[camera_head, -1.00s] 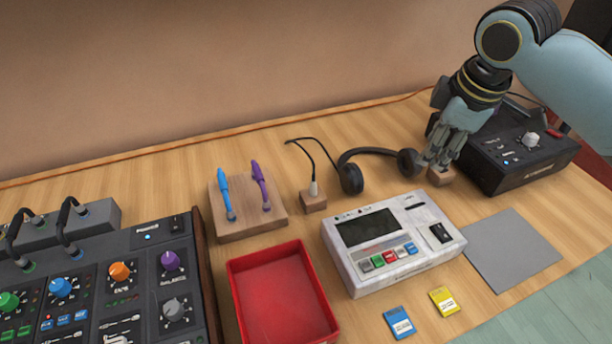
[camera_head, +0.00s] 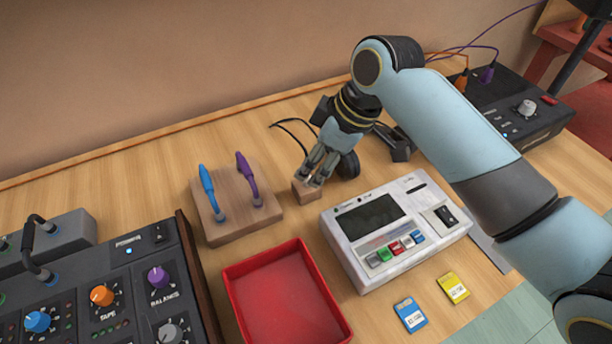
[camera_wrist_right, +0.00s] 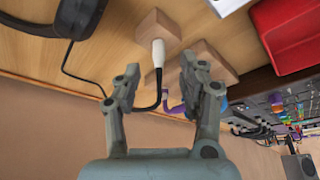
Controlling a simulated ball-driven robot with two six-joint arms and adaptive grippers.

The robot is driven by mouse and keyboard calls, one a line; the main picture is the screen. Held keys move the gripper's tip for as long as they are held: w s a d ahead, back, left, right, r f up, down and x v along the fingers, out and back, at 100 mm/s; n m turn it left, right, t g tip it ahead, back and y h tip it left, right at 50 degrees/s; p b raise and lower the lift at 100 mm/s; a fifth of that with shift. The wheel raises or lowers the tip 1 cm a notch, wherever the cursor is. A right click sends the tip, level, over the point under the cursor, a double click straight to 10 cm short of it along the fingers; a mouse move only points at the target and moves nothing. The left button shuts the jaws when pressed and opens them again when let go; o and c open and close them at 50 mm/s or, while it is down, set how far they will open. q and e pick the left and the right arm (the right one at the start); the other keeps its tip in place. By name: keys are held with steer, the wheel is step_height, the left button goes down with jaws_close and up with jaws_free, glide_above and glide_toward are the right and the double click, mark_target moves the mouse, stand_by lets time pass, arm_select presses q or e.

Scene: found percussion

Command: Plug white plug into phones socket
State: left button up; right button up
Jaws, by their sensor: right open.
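The white plug (camera_wrist_right: 158,53) stands in a small wooden block (camera_wrist_right: 157,27) in the right wrist view, its black cable trailing from its end. In the head view the block (camera_head: 306,193) is left of the headphones (camera_head: 348,165), and my fingers hide the plug. My right gripper (camera_head: 318,172) is just above the block. In the right wrist view its fingers (camera_wrist_right: 160,76) are spread, one on each side of the plug, with gaps showing. I cannot make out the phones socket; a black box (camera_head: 540,125) stands at the right. My left gripper is out of view.
A wooden stand (camera_head: 222,226) with a blue plug (camera_head: 208,190) and a purple plug (camera_head: 246,174) is left of the block. A white device (camera_head: 372,275), a red tray (camera_head: 232,290) and a mixer (camera_head: 128,235) stand in front. My right arm spans the right side.

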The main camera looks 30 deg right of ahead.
mark_target(307, 181)
steer(key=x, duration=0.4)
steer(key=shift+d, duration=0.1)
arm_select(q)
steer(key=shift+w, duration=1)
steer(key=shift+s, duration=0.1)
arm_select(e)
steer(key=shift+r, duration=0.1)
steer(key=shift+s, duration=0.1)
steer(key=shift+c, duration=1.2)
jaws_close()
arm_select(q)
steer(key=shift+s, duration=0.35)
arm_select(e)
steer(key=shift+r, duration=0.1)
